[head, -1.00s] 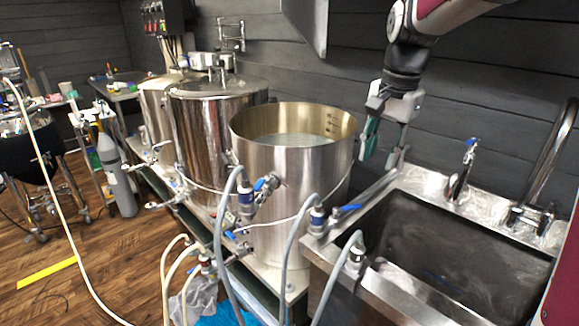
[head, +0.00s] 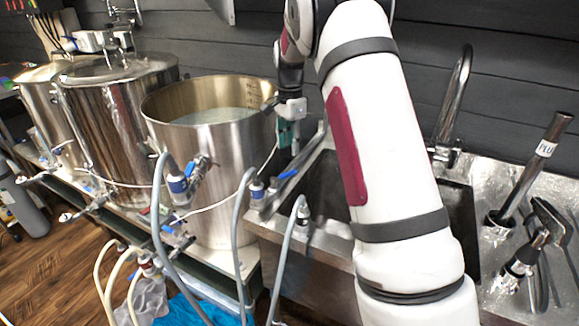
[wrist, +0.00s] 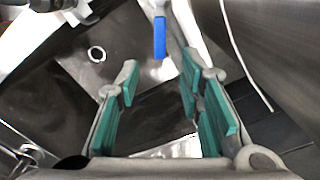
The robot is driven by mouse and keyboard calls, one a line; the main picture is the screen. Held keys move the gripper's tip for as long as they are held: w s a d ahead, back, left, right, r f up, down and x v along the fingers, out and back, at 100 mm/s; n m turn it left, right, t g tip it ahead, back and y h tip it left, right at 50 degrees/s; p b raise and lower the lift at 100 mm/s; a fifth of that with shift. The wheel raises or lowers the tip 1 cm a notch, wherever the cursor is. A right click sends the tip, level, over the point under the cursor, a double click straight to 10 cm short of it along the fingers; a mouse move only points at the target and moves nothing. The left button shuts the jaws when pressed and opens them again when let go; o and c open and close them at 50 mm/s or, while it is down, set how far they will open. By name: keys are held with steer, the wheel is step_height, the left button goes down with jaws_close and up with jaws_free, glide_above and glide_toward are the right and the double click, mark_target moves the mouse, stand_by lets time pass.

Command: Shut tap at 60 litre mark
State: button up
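The open steel pot (head: 215,150) stands left of the sink, with pale liquid (head: 215,116) inside. Dark marks (head: 256,88) run down its inner wall, but their numbers are too small to read. A tap with a blue lever (head: 288,174) sits by the sink's near left corner, beside a hose fitting. A blue lever (wrist: 160,38) also shows in the wrist view, beyond and roughly between the fingertips, apart from them. My gripper (head: 285,132) hangs between the pot and the sink, partly hidden. In the wrist view my gripper (wrist: 160,88) is open and empty, with green pads.
The sink (head: 322,190) is partly hidden behind my arm. A faucet (head: 450,110) and a labelled pipe (head: 535,165) stand at right. Grey hoses (head: 240,230) rise in front of the pot. A lidded kettle (head: 115,125) stands left of it.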

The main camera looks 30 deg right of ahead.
mark_target(290, 172)
step_height(290, 172, down, 8)
steer(key=shift+f, duration=0.2)
jaws_close()
